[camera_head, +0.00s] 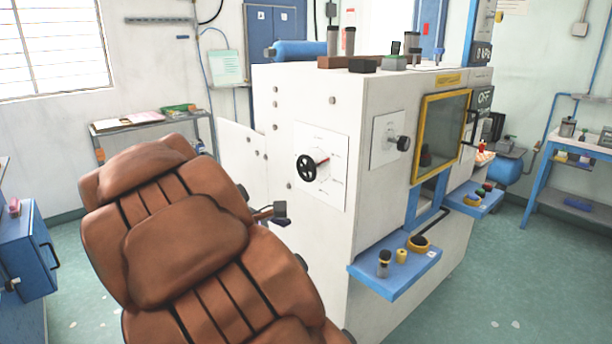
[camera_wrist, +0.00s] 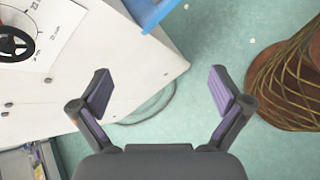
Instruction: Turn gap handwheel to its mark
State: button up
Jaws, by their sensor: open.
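The handwheel (camera_head: 306,168) is a small black spoked wheel on a white dial plate (camera_head: 333,150) on the machine's left face. A red pointer sticks out to its right, and the plate's printed marks are too small to read in the head view. In the wrist view the handwheel (camera_wrist: 12,42) is cut by the upper left edge, with part of the dial scale beside it. My gripper (camera_wrist: 160,92) is open and empty, with its fingers over floor and the wheel well to their left. I cannot clearly make out my gripper in the head view.
A brown leather seat-like form (camera_head: 185,240) stands in front of the machine (camera_head: 385,215). A second black knob (camera_head: 402,143) sits right of the dial. A blue shelf (camera_head: 395,275) juts out low. A brown corded object (camera_wrist: 290,75) is at right in the wrist view.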

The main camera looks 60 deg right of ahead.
jog(key=w+d+r+n+g+h+b, duration=0.1)
jog(key=w+d+r+n+h, duration=0.1)
jog(key=w+d+n, duration=0.3)
jog(key=w+d+r+h+b, duration=0.1)
jog(key=w+d+h, duration=0.15)
jog(key=d, duration=0.45)
jog(key=n+h, duration=0.4)
jog(key=n, duration=0.1)
send_near(304, 171)
jog(key=x, duration=0.3)
jog(key=shift+n, duration=0.3)
jog(key=shift+x, duration=4.1)
jog(key=shift+w, duration=0.1)
jog(key=c, duration=0.9)
